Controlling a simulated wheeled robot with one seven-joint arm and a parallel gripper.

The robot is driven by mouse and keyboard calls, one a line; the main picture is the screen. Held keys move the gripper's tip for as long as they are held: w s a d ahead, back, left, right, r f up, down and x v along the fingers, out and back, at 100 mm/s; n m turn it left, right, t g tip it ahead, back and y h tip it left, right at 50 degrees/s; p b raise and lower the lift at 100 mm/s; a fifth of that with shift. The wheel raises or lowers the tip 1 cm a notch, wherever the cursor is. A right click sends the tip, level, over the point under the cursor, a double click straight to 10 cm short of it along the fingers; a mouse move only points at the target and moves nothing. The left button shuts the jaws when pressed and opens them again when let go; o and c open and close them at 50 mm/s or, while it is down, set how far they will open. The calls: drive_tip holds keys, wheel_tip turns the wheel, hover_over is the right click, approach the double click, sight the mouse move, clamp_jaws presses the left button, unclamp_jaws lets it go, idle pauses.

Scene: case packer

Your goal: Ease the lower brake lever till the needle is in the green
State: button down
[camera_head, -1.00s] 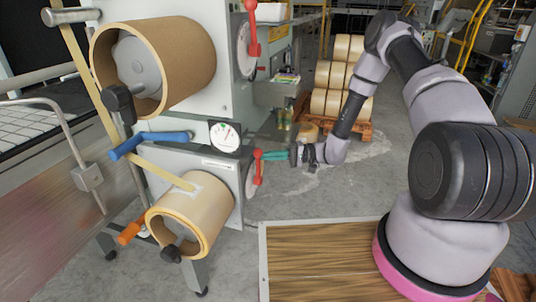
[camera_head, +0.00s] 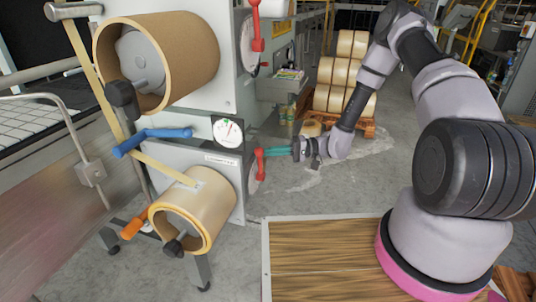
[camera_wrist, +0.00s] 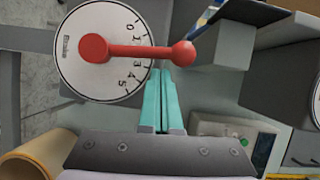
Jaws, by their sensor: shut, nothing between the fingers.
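The lower brake lever (camera_head: 259,165) is red and sits on the right side of the lower unit, in front of a white dial. In the wrist view the lever (camera_wrist: 140,51) spans from its hub to a round knob, over the numbered dial (camera_wrist: 85,77); its bar covers the scale near 2. My gripper (camera_head: 268,152) has teal fingers, shut and empty, with the tips at the lever. In the wrist view the fingers (camera_wrist: 160,72) end just beside the bar, near the knob; contact is unclear. The round gauge (camera_head: 228,132) has a green mark at its top; its needle is too small to read.
An upper red lever (camera_head: 257,35) is on the machine above. A blue handle (camera_head: 150,141) and the lower paper roll (camera_head: 205,205) are to the left. A wooden board (camera_head: 330,255) lies in front. A pallet of rolls (camera_head: 340,80) stands behind my arm.

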drive_tip(key=w+d, duration=0.3)
drive_tip(key=d, duration=0.7)
drive_tip(key=shift+w+d+r, duration=0.2)
drive_tip(key=shift+w+r, duration=0.2)
idle(1.5)
